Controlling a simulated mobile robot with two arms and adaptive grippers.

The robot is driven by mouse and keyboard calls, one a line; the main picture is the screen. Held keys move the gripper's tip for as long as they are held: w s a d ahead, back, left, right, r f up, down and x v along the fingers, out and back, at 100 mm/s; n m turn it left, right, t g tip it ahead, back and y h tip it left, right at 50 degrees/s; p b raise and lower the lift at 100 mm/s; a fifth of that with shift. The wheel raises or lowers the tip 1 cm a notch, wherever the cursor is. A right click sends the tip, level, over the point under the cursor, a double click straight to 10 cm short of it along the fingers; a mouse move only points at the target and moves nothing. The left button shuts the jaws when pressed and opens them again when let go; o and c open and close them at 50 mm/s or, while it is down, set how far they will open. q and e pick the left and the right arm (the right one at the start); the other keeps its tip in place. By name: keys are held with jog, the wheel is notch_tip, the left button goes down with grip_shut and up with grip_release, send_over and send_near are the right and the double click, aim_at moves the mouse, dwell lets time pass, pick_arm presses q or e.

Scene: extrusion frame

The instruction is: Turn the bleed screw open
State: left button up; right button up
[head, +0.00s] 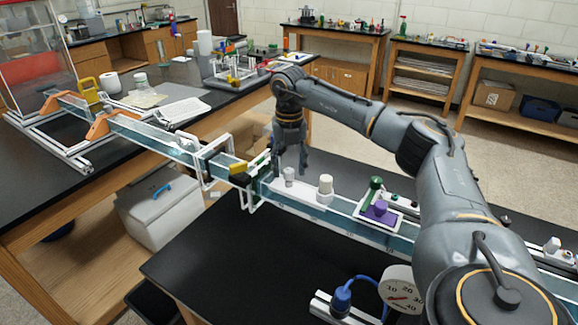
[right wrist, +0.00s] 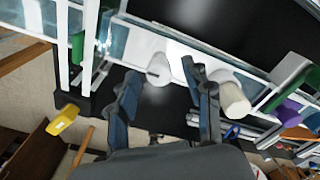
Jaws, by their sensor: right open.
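The channel (head: 335,203) is a long clear-walled, blue-tinted trough that runs across the black bench in the head view. A small white cylinder (head: 289,178) stands on a white plate on it; it looks like the bleed screw. It also shows as a white knob with a dark slot or hole (right wrist: 158,70) in the right wrist view. My right gripper (head: 290,165) is open and points down at this knob. In the right wrist view its dark fingers (right wrist: 163,85) lie on either side of the knob, with gaps. Whether the fingertips reach its height is unclear. My left gripper is out of view.
A taller white-cream cylinder (head: 325,187) stands close to the right of the knob, near one finger. A purple knob (head: 380,208) and a green-handled part (head: 371,190) are farther right. A yellow handle (head: 238,168) is left. A gauge (head: 403,290) stands in front.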

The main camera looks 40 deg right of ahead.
jog(key=shift+f, duration=0.4)
jog(key=shift+c, duration=0.2)
grip_shut()
jog(key=shift+n, duration=0.4)
jog(key=n+p, duration=0.1)
jog(key=n, duration=0.3)
jog(key=shift+n+p, duration=0.3)
jog(key=shift+n, duration=0.1)
jog(key=n, duration=0.6)
jog(key=shift+p, duration=0.35)
